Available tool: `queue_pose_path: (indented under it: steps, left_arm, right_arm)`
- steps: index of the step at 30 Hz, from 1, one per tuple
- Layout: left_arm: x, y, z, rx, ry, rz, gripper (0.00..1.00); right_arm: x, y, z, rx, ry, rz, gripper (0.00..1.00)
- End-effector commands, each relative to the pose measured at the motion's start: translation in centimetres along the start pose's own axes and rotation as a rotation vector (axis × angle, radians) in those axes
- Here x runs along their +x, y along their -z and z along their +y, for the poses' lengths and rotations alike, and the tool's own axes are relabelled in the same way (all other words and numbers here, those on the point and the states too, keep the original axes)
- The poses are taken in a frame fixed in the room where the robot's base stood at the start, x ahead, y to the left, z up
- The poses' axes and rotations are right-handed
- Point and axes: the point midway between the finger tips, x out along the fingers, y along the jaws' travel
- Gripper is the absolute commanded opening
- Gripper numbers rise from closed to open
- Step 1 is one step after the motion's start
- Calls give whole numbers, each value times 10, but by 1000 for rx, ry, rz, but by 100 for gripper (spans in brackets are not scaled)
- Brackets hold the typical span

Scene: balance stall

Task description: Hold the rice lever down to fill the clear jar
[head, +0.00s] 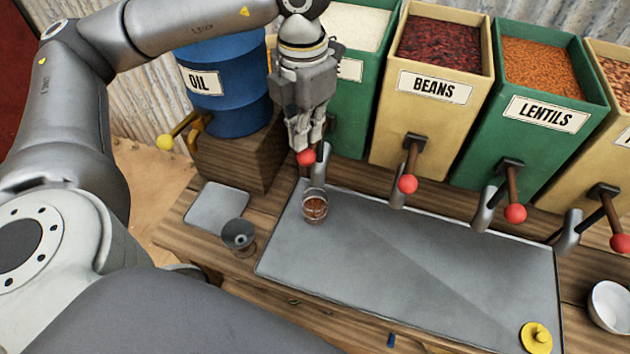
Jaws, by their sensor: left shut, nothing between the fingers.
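The rice bin (360,75) is green and full of white grains; my left gripper hides most of its label. Its lever ends in a red ball (306,158). My left gripper (306,145) is shut and empty, with its fingertips right at the top of this ball; I cannot tell whether they touch. The lever's arm is mostly hidden behind the fingers. A grey spout (322,162) shows just to the right. The small clear jar (314,207) stands upright below the spout on the grey metal tray (420,265); something brownish shows inside. My right gripper is not in view.
Bins of beans (428,115) and lentils (525,135) with red-balled levers stand to the right. A blue oil drum (235,105) sits on a wooden block at left.

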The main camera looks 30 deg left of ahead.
Motion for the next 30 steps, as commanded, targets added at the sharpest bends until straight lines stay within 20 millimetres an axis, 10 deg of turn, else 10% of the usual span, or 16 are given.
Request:
queue_pose_path:
  steps: [17, 30]
  left_arm:
    - [66, 0, 0, 0, 1, 0, 0]
    - [56, 0, 0, 0, 0, 1, 0]
  right_arm:
    - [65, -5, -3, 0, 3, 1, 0]
    - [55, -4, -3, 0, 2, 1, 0]
